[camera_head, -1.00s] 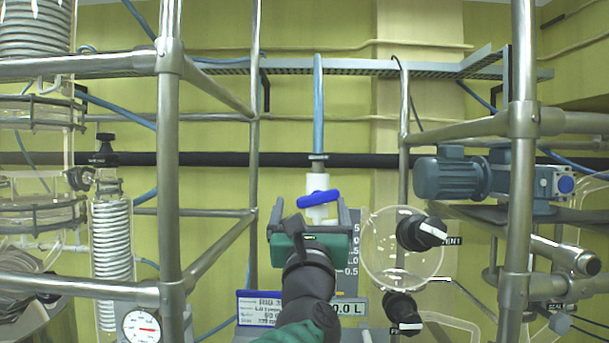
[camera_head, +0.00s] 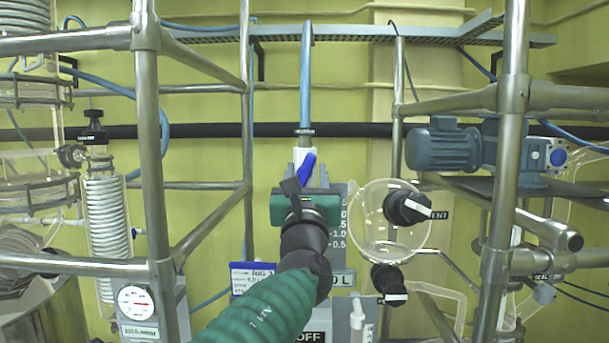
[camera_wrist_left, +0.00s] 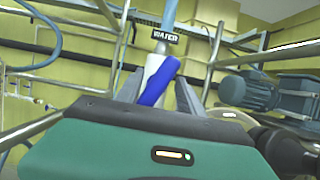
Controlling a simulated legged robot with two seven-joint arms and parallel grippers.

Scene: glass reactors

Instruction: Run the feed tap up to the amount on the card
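The feed tap is a white body (camera_head: 299,156) with a blue lever (camera_head: 307,168) under a blue hose. The lever stands steeply tilted. My left gripper (camera_head: 308,178), with a green body, is at the tap, its fingers close on both sides of the lever. In the left wrist view the lever (camera_wrist_left: 158,83) lies between the fingers (camera_wrist_left: 160,92), below a tag reading WATER. The blue-edged card (camera_head: 253,278) is partly covered by my arm and its text is too small to read. The litre display (camera_head: 343,279) is mostly hidden. My right gripper is out of view.
A round glass vessel (camera_head: 365,225) and black knobs (camera_head: 408,207) are right of the tap. Metal frame posts (camera_head: 153,180) stand left and right. A blue motor (camera_head: 440,148) is at right, a dial gauge (camera_head: 136,302) at lower left.

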